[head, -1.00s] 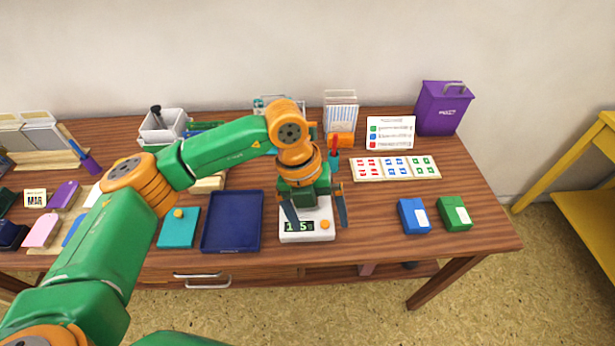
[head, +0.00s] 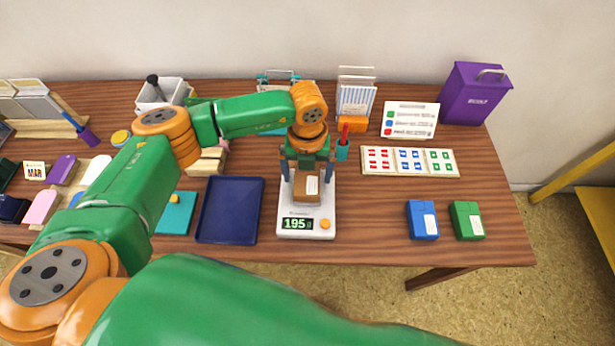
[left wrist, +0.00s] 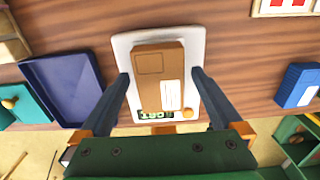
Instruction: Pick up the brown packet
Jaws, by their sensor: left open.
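The brown packet (head: 307,188) is a small box with a white label, lying on the white scale (head: 291,234). The scale's display reads 195. In the left wrist view the packet (left wrist: 150,85) lies on the scale (left wrist: 122,45) between my fingers. My left gripper (head: 307,173) is open above the far part of the scale, one finger to each side of the packet. In the left wrist view the fingers (left wrist: 161,77) show gaps to the packet on both sides. My right gripper is not in view.
A dark blue tray (head: 203,225) is just left of the scale, with a teal pad (head: 172,221) beyond it. A blue box (head: 417,221) and a green box (head: 464,222) stand to the right. A teal cup with a red pen (head: 342,150) stands close behind. Table between scale and blue box is clear.

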